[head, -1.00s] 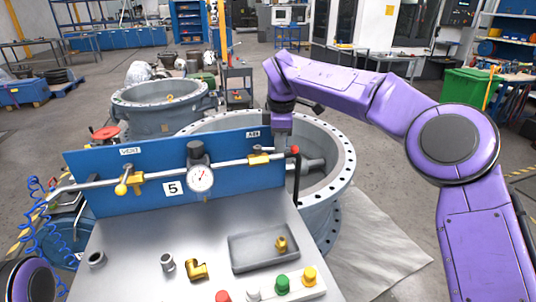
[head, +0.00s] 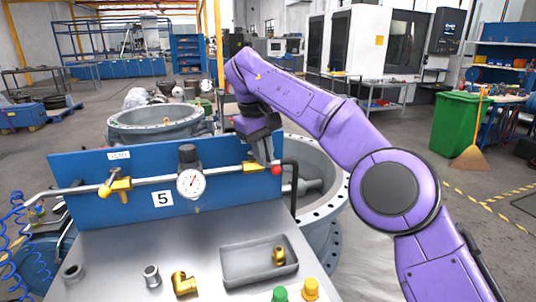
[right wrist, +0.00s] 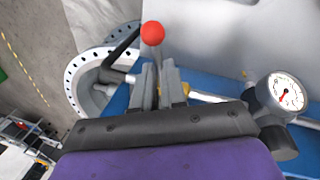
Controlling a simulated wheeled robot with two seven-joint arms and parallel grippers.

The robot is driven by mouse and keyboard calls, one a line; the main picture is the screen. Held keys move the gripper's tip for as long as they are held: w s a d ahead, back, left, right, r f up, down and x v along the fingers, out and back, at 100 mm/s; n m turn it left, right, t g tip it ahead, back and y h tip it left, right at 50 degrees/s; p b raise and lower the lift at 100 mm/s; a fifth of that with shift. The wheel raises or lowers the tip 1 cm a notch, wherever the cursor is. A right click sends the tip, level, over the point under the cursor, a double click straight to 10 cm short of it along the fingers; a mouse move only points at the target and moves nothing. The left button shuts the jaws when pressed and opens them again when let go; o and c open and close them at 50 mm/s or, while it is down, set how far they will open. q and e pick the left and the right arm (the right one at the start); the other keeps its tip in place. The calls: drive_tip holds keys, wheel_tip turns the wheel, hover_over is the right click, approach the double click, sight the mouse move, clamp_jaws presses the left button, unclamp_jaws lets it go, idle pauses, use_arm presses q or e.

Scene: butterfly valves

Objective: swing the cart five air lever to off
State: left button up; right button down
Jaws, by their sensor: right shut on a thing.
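The cart's blue panel (head: 215,158) carries a "5" plate (head: 162,198) and a pipe with a gauge (head: 190,183). The brass air valve (head: 248,167) is at the pipe's right end. Its lever ends in a red ball (head: 275,171), also in the right wrist view (right wrist: 152,33). My right gripper (head: 264,158) reaches down over the panel and is shut on the lever, just behind the ball. In the right wrist view its fingers (right wrist: 158,75) flank the lever, which is mostly hidden. The AIR label is hidden by the gripper. My left gripper is not in view.
The vent valve (head: 119,187) is at the pipe's left. A black bent hose (head: 294,185) rises beside the panel's right edge. A large flanged valve body (head: 340,200) stands behind.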

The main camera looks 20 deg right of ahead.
drive_tip(key=shift+a+f+m+g+p, duration=0.1)
drive_tip(key=shift+a+m+g+p, duration=0.1)
drive_tip(key=shift+a+m, duration=0.35)
drive_tip(key=shift+a+f+m+g+p, duration=0.1)
drive_tip(key=shift+a+m+p, duration=0.1)
drive_tip(key=shift+m, duration=0.6)
drive_tip(key=shift+a+f+m+g+p, duration=0.1)
drive_tip(key=shift+a+m+p, duration=0.1)
drive_tip(key=shift+a+m, duration=0.35)
drive_tip(key=shift+d, duration=0.15)
drive_tip(key=c, duration=1.2)
unclamp_jaws()
drive_tip(key=shift+r, duration=0.15)
drive_tip(key=r+p, duration=0.3)
drive_tip(key=a+r+p, duration=0.1)
drive_tip(key=r+p, duration=0.2)
drive_tip(key=p, duration=0.1)
drive_tip(key=a+r+p, duration=0.1)
drive_tip(key=r+p, duration=0.3)
drive_tip(key=shift+w+r, duration=0.1)
